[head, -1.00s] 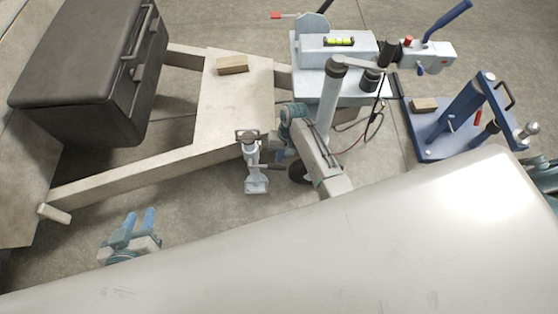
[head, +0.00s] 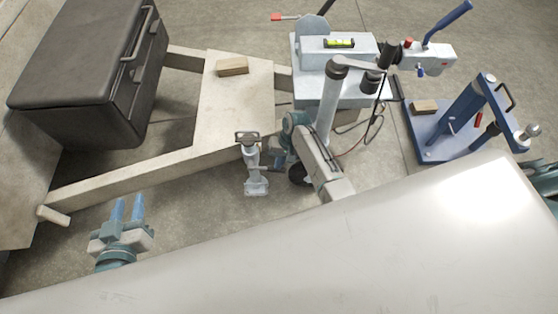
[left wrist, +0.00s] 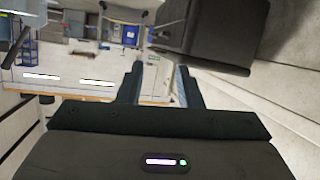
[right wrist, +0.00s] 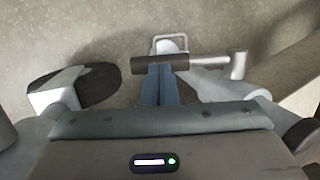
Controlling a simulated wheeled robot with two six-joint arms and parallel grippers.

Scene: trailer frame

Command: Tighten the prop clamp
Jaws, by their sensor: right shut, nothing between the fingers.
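The grey prop stand (head: 253,165) stands upright beside the trailer frame, its foot plate low and a bracket at its top. A bar with a black grip (right wrist: 165,64) crosses just ahead of my right fingertips in the right wrist view; I cannot tell whether it is the clamp's handle. My right gripper (right wrist: 160,70) is shut and empty, its fingertips at or very near that bar; contact is unclear. In the head view it is mostly hidden by its own wrist, right of the prop stand. My left gripper (head: 128,200) is open and empty, well left of the stand.
A jockey wheel (right wrist: 85,86) is close left of my right fingers. The pale trailer frame (head: 215,110) carries a wooden block (head: 232,66) and a black box (head: 85,70). A coupling with a spirit level (head: 339,43) and a blue stand (head: 455,125) are right. Floor around my left gripper is clear.

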